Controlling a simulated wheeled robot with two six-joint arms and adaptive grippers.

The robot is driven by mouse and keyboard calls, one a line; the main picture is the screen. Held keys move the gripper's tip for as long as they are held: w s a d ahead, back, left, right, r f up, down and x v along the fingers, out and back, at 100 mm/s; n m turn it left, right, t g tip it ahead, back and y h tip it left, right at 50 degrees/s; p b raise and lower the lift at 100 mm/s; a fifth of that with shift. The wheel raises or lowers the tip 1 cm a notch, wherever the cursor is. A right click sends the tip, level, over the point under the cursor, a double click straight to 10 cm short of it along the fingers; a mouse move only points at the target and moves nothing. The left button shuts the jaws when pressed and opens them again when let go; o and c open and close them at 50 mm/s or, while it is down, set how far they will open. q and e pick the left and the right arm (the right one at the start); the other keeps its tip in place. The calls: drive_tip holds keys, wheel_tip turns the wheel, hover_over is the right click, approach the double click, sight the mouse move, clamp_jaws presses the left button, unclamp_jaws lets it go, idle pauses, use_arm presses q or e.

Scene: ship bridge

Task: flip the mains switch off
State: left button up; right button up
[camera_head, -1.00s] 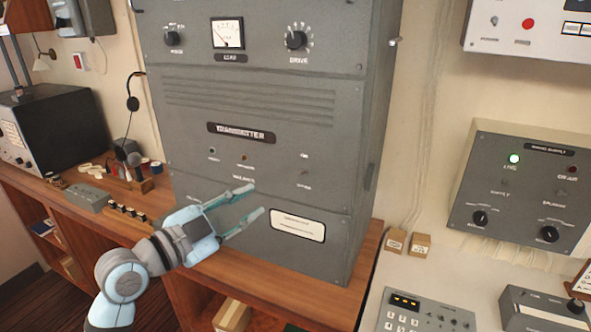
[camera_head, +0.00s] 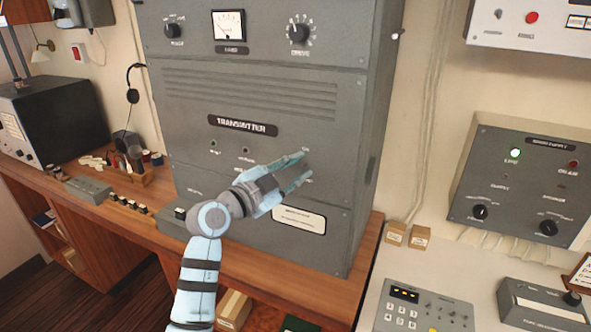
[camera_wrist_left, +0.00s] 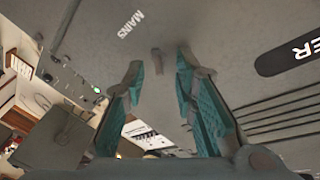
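The grey transmitter cabinet (camera_head: 245,95) stands on the wooden counter. My left gripper (camera_head: 304,166) is at the right of its middle panel, fingers pointing at the panel face. In the left wrist view my left gripper (camera_wrist_left: 160,62) is open, its two teal fingers apart. A small toggle, the mains switch (camera_wrist_left: 157,60), shows between and just beyond the fingertips, below the printed word MAINS (camera_wrist_left: 131,24). I cannot tell whether a finger touches it, nor its position. In the head view the fingers hide the switch. My right gripper is not in view.
A grey wall box (camera_head: 525,185) with a lit green lamp is at the right. A keypad panel (camera_head: 425,305) and small boxes (camera_head: 408,238) are below it.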

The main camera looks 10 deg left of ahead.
use_arm(q)
clamp_jaws()
drive_tip(key=f+m+t+h+b, duration=0.1)
drive_tip(key=t+h+b, duration=0.1)
drive_tip(key=b, duration=0.6)
drive_tip(key=f+m+t+h+b, duration=0.1)
drive_tip(key=f+t+h+b, duration=0.1)
drive_tip(key=b, duration=0.7)
drive_tip(key=shift+w+d+m+h, duration=0.1)
drive_tip(key=shift+w+m+h, duration=0.1)
drive_tip(key=shift+m+h, duration=0.25)
drive_tip(key=shift+r+b, duration=0.2)
drive_tip(key=shift+b, duration=0.2)
drive_tip(key=shift+o, duration=0.8)
unclamp_jaws()
